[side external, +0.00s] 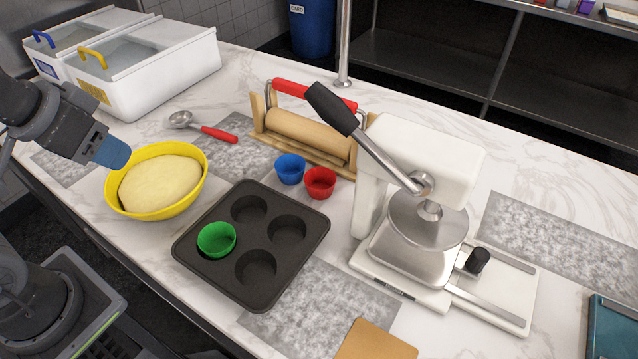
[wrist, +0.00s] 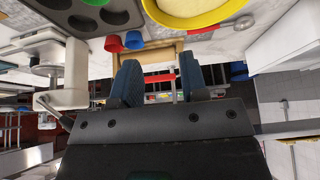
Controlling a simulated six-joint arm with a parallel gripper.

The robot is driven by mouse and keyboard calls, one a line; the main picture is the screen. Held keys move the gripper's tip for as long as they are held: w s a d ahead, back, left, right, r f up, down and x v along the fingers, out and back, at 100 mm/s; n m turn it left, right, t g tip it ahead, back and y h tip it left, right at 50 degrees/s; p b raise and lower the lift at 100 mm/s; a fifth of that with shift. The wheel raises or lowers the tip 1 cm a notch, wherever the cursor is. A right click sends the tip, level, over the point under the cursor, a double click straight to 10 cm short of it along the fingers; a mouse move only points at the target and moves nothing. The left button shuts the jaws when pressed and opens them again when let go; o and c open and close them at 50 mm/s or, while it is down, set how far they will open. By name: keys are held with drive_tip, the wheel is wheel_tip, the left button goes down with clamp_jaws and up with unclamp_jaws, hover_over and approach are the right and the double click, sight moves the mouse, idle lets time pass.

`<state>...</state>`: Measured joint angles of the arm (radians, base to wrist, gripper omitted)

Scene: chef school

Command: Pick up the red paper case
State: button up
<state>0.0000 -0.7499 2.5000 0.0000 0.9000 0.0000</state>
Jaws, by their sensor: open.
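The red paper case (side external: 320,183) stands upright on the marble counter, just right of the blue paper case (side external: 290,169). In the wrist view the red case (wrist: 113,43) shows left of the blue one (wrist: 134,40). My gripper (side external: 112,152) is at the left, above the yellow bowl, well away from the red case. In the wrist view my gripper (wrist: 158,78) has its two blue fingers spread apart with nothing held between them. The green paper case (side external: 216,239) sits in the near-left cup of the dark muffin tin (side external: 258,275).
The yellow bowl (side external: 120,204) of dough lies below my gripper. A rolling pin (side external: 305,132) with red handle lies in a wooden stand just behind the cases. The white lever press (side external: 440,155) stands close on their right. White bins (side external: 165,75) are at the back left.

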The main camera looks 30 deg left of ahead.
idle(0.4)
drive_tip(key=n+g+h, duration=0.1)
drive_tip(key=n+g, duration=0.3)
drive_tip(key=n, duration=0.7)
hover_over(321, 185)
drive_tip(key=s+a, duration=0.3)
drive_tip(key=s, duration=0.2)
wheel_tip(321, 185, down, 6)
drive_tip(key=f, duration=0.4)
drive_tip(key=w+d+f, duration=0.1)
drive_tip(key=f, duration=0.3)
drive_tip(key=w+d+f, duration=0.1)
drive_tip(key=f, duration=0.4)
drive_tip(key=shift+d+f, duration=0.1)
drive_tip(key=shift+c, duration=0.2)
clamp_jaws()
